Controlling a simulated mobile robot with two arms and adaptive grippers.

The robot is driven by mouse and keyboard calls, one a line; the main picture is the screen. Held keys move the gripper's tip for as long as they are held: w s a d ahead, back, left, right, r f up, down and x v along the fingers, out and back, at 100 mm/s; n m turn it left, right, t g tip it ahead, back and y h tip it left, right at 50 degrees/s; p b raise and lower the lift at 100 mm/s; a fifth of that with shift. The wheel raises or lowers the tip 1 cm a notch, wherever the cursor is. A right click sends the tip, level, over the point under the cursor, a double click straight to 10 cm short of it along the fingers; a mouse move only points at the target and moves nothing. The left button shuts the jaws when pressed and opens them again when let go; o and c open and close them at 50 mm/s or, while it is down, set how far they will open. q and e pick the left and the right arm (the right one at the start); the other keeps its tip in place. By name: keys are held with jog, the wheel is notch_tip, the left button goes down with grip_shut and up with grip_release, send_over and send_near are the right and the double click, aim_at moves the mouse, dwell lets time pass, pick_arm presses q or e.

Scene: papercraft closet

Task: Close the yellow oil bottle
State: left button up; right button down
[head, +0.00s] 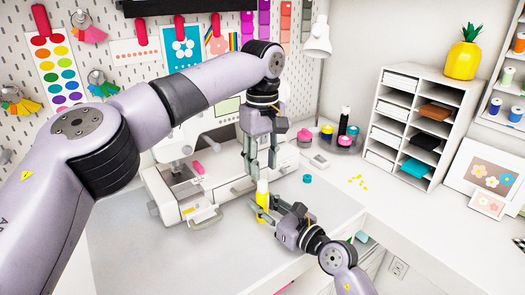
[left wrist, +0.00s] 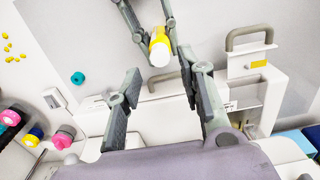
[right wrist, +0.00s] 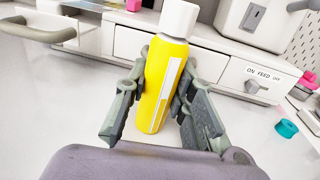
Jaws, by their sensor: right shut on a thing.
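The yellow oil bottle (head: 262,203) stands about upright above or on the table in front of the sewing machine. Its white top (right wrist: 178,17) is on its upper end in the right wrist view. My right gripper (head: 264,208) is shut around the bottle's body from the right; its fingers flank the yellow body (right wrist: 160,85). My left gripper (head: 261,164) points down just above the bottle, open and empty. In the left wrist view the white top (left wrist: 159,54) shows beyond the spread fingers (left wrist: 163,95). Whether the bottle's base touches the table is unclear.
A white sewing machine (head: 190,190) with handled drawers stands behind and left of the bottle. A teal spool-like piece (head: 307,178) lies to the right. A round tray of bottles (head: 340,140) and a white shelf (head: 412,125) stand further right. The grey tabletop at front left is clear.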

aim_at(262, 182)
pick_arm(q)
notch_tip(262, 182, down, 5)
jog(key=shift+r, duration=0.1)
jog(key=shift+c, duration=0.3)
grip_shut()
dwell(0.4)
